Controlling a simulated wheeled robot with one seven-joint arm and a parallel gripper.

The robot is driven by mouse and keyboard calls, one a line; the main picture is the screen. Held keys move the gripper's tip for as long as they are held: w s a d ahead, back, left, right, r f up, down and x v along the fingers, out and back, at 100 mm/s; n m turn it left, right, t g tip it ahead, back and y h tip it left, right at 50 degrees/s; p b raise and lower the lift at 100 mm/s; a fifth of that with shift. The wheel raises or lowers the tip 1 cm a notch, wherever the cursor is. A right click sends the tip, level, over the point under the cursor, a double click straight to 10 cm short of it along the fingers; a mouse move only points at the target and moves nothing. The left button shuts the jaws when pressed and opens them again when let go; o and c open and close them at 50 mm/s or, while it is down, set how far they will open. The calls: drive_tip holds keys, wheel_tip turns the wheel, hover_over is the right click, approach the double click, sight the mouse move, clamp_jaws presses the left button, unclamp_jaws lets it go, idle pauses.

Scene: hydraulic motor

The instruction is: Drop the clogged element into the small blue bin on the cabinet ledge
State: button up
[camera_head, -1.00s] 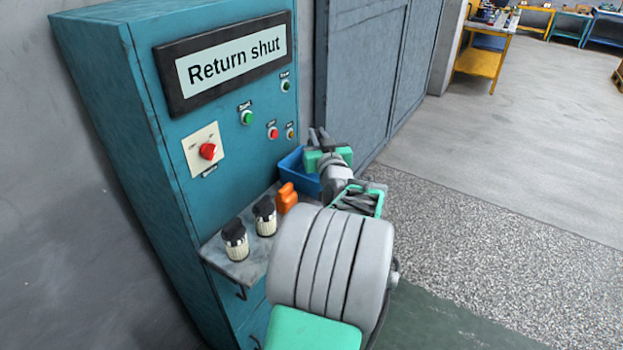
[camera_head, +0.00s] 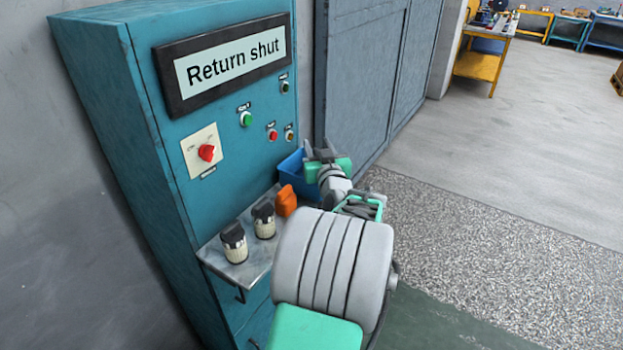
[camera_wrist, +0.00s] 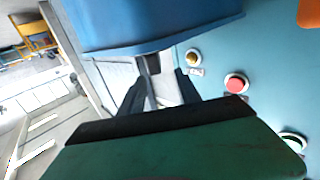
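The small blue bin (camera_head: 291,172) stands at the far end of the cabinet ledge (camera_head: 238,268), partly hidden behind my gripper. In the wrist view the bin (camera_wrist: 150,24) fills the top, close to the fingertips. My gripper (camera_head: 320,150) is at the bin, its two dark fingers spread apart; they also show apart in the wrist view (camera_wrist: 160,92). A small dark and pale shape shows between them there; I cannot tell what it is. No element shows clearly in the gripper, and the bin's inside is hidden. Two pale cylinders with dark caps (camera_head: 234,243) (camera_head: 264,219) stand on the ledge.
An orange object (camera_head: 286,201) stands on the ledge between the capped cylinders and the bin. The teal cabinet (camera_head: 150,120) rises behind, with a red switch (camera_head: 207,152), buttons and a "Return shut" sign (camera_head: 230,62). Open floor (camera_head: 500,230) lies to the right.

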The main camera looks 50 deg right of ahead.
drive_tip(key=b+v, duration=0.2)
drive_tip(key=v, duration=0.6)
